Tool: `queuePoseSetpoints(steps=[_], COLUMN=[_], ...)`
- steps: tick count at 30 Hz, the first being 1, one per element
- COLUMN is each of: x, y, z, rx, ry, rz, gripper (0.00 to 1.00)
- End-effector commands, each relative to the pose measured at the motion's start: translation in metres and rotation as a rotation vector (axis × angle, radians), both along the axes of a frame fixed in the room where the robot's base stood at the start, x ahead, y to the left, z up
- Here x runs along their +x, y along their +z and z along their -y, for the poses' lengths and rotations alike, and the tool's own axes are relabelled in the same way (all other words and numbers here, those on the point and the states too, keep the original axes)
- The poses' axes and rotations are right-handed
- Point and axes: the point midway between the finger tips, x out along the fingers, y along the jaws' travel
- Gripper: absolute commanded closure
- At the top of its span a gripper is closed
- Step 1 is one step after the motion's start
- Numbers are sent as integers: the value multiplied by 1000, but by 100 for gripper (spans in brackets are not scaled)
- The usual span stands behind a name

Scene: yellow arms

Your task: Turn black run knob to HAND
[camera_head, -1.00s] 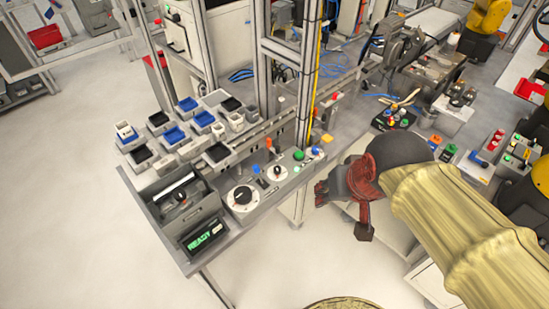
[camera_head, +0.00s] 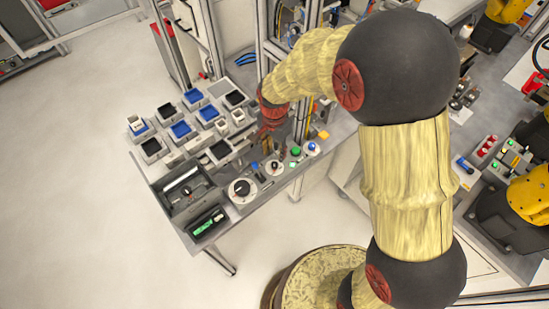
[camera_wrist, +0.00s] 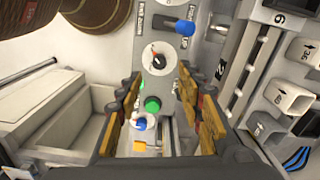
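A grey control panel on the bench carries two round white dials with black knobs, a larger dial (camera_head: 242,188) and a smaller dial (camera_head: 274,167). Their lettering is too small to read, so I cannot tell which is the run knob. The smaller dial shows in the wrist view (camera_wrist: 158,57), its black pointer tilted and red-tipped. My gripper (camera_head: 270,132) is above the panel's back edge. In the wrist view my gripper (camera_wrist: 158,92) is open and empty, its fingers apart and the smaller dial just beyond the tips. Nothing is held.
A blue knob (camera_wrist: 183,27) stands beside the dial. A green button (camera_wrist: 152,104) and a blue button (camera_wrist: 140,123) lie between the fingers in the picture. Bins (camera_head: 180,131) stand left of my gripper, and a frame post (camera_head: 302,110) rises close to it.

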Motion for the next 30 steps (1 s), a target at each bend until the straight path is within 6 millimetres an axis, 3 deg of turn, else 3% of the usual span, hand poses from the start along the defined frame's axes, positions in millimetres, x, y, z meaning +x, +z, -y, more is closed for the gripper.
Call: queuePoseSetpoints(steps=[9, 15, 26, 30], x=[-1, -1, 0, 0], y=[-49, -68, -72, -72], z=[1, 1, 1, 1], rx=[-1, 0, 0, 0], ry=[1, 1, 2, 2], rz=[-4, -1, 0, 0], gripper=[63, 63, 63, 71])
